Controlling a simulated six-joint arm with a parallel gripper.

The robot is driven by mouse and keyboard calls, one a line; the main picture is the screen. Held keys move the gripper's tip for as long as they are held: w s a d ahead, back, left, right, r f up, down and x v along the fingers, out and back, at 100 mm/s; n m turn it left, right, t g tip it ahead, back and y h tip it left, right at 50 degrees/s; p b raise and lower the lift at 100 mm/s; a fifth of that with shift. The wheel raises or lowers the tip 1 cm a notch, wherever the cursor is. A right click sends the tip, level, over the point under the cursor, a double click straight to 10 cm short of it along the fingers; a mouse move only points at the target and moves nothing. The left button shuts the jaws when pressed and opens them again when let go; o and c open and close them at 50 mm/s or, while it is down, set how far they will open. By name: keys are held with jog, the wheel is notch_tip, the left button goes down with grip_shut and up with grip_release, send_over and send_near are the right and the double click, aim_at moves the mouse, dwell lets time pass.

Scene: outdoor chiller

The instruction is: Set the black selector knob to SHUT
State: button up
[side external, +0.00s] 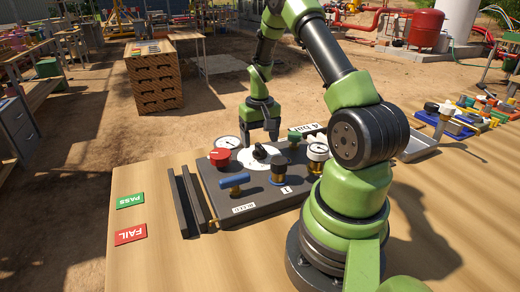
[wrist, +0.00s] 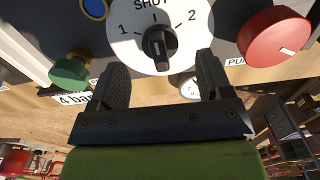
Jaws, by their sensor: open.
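The black selector knob (side external: 260,152) sits on a white round dial (side external: 243,160) on the dark panel. In the wrist view, the knob (wrist: 158,42) has SHUT above it, 1 to its left and 2 to its right. Its grip bar runs roughly up and down, and a pale mark shows at its lower end, away from SHUT. My gripper (side external: 263,139) is open and empty, pointing down just above and behind the knob. In the wrist view its two dark fingers stand apart below the knob, one towards each side, apparently not touching it.
PASS (side external: 130,200) and FAIL (side external: 130,234) cards lie left. The front-left table is clear.

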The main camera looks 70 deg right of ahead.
aim_at(260, 146)
jog(key=shift+r, duration=2.15)
notch_tip(260, 146, up, 9)
jog(key=w+a+r+n+t, duration=0.1)
jog(key=a+r+t, duration=0.1)
jog(key=a+r, duration=0.5)
jog(key=s+a+r+n+t+y, duration=0.1)
jog(key=s+a+n+t, duration=0.1)
jog(key=s+a, duration=0.3)
jog(key=s+a+r+n+t+y, duration=0.1)
jog(key=s+a, duration=0.4)
jog(key=a, duration=0.9)
jog(key=shift+r+n+t, duration=0.6)
jog(key=shift+r+t, duration=0.1)
jog(key=shift+t, duration=0.4)
jog(key=shift+c, duration=0.4)
